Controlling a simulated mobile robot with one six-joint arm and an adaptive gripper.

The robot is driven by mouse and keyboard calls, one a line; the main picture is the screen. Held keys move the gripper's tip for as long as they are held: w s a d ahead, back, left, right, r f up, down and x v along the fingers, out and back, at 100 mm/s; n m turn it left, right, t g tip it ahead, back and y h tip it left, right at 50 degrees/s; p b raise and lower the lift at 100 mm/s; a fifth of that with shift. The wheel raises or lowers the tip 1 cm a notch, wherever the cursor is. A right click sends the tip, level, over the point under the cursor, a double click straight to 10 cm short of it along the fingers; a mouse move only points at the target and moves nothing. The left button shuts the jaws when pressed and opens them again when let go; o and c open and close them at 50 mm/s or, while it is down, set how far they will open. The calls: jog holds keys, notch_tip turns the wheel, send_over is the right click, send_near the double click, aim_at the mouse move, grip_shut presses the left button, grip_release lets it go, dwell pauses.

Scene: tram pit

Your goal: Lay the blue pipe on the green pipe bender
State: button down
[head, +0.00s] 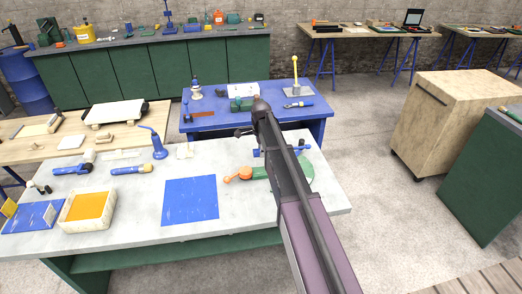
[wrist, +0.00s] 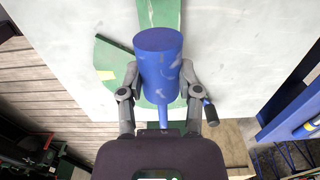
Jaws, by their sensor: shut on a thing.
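In the wrist view my gripper (wrist: 159,76) is shut on the blue pipe (wrist: 158,60), a thick blue cylinder with a thinner blue part below it. The green pipe bender (wrist: 104,58) shows behind and below the pipe; I cannot tell whether they touch. In the head view the green pipe bender (head: 302,178) lies on the right part of the pale bench, partly hidden by my arm. An orange part (head: 243,175) sits at its left. My fingers are mostly hidden there, and only a small blue bit shows beside the arm.
The pale bench (head: 130,220) also holds a blue mat (head: 190,200), a tray with orange content (head: 90,207), a blue oil can (head: 158,145) and a blue-handled tool (head: 130,170). A blue table (head: 225,125) stands behind. A wooden cabinet (head: 450,120) is at right.

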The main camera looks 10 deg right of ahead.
aim_at(261, 171)
jog(key=shift+f, duration=0.1)
notch_tip(261, 171, down, 8)
jog(key=b, duration=0.7)
jog(key=shift+r+b, duration=0.2)
jog(key=shift+b, duration=0.2)
jog(key=shift+f+b, duration=0.6)
jog(key=shift+f, duration=0.05)
dwell(0.9)
jog(key=shift+c, duration=1)
grip_release()
jog(key=shift+r, duration=0.1)
jog(key=shift+r, duration=0.1)
